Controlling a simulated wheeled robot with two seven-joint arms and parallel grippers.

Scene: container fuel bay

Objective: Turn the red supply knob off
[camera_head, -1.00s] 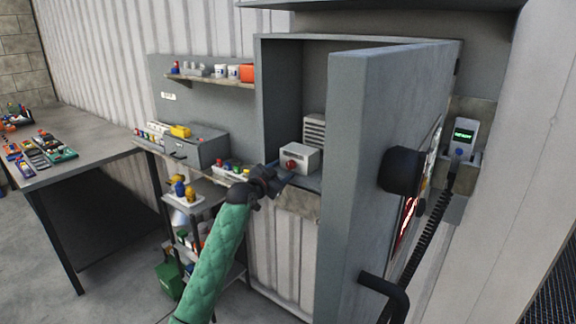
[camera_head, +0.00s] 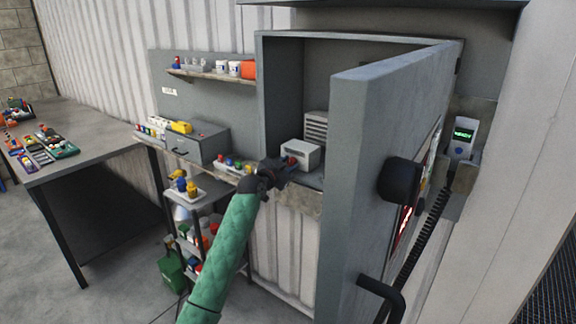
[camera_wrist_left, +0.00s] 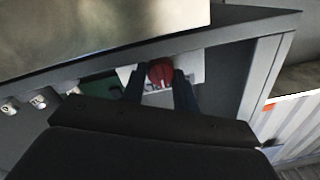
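The red supply knob (camera_head: 291,160) is on the front of a small white box (camera_head: 306,156) inside the open grey cabinet, and my gripper partly covers it in the head view. My left gripper (camera_head: 285,164) is right at the knob. In the left wrist view the knob (camera_wrist_left: 160,72) sits between the two dark fingers (camera_wrist_left: 160,84), with little or no gap on either side. A pale mark shows on the knob. Whether the fingers press on it cannot be told. My right gripper is not in view.
The thick grey cabinet door (camera_head: 365,160) stands open to the right, with a dark handle (camera_head: 383,292). A louvred vent (camera_head: 316,127) is behind the white box. A shelf trolley (camera_head: 190,200) and a grey case (camera_head: 197,143) are to the left.

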